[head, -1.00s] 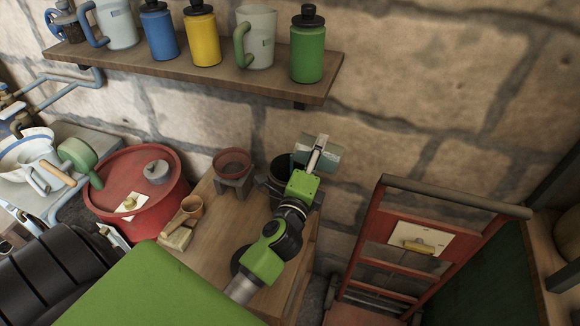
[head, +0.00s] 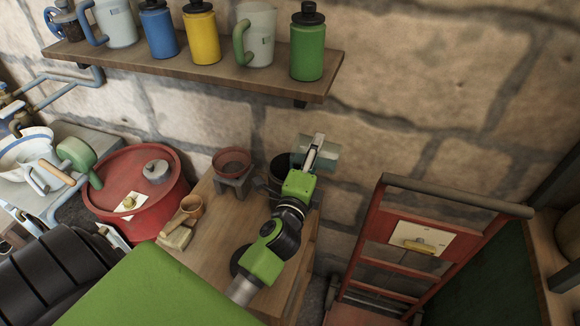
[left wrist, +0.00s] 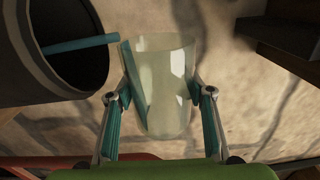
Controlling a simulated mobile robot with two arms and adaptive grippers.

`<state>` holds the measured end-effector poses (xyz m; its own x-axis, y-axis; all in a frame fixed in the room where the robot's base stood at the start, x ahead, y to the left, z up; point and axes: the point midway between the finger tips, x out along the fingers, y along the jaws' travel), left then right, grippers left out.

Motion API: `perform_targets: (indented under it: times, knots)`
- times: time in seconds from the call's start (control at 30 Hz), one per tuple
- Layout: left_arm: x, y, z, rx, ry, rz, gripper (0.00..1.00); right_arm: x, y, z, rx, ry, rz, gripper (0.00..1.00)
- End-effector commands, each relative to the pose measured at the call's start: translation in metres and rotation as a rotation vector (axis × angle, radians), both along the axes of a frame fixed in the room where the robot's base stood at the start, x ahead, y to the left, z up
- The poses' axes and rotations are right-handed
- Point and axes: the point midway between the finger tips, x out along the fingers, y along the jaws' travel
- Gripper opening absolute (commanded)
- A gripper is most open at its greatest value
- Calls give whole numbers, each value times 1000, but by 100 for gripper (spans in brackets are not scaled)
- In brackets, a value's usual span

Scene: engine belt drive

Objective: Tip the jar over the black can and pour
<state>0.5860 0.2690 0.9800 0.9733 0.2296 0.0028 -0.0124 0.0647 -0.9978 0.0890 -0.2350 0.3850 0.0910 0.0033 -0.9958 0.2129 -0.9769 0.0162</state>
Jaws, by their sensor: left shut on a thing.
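My left gripper (left wrist: 158,110) is shut on a clear greenish jar (left wrist: 172,85), with one finger on each side of it. In the head view the jar (head: 328,154) lies tipped on its side at the black can (head: 279,163), partly hidden by the gripper (head: 315,155). In the left wrist view the black can (left wrist: 22,85) is at the left, its dark mouth beside the jar's rim. A straight teal strip (left wrist: 80,44), looking like a liquid stream, runs from the jar's rim into that mouth. Teal also shows along the jar's left wall. My right gripper is not in view.
A shelf (head: 200,73) with mugs and bottles is above. A red hand truck (head: 372,225) stands right.

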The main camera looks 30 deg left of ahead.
Motion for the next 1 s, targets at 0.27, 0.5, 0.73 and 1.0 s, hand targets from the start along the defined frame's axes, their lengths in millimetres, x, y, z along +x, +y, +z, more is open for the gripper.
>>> perform_targets:
  times: [0.27, 0.5, 0.73, 1.0]
  knots:
    - [0, 1, -1, -30, -9, 0, 1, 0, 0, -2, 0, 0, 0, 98]
    - [-1, 2, 0, -56, -15, 0, 1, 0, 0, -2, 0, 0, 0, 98]
    - [-1, 3, 1, -80, -21, 0, 1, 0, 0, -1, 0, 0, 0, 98]
    - [-1, 4, 2, -110, -28, 0, 1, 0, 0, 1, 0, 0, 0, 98]
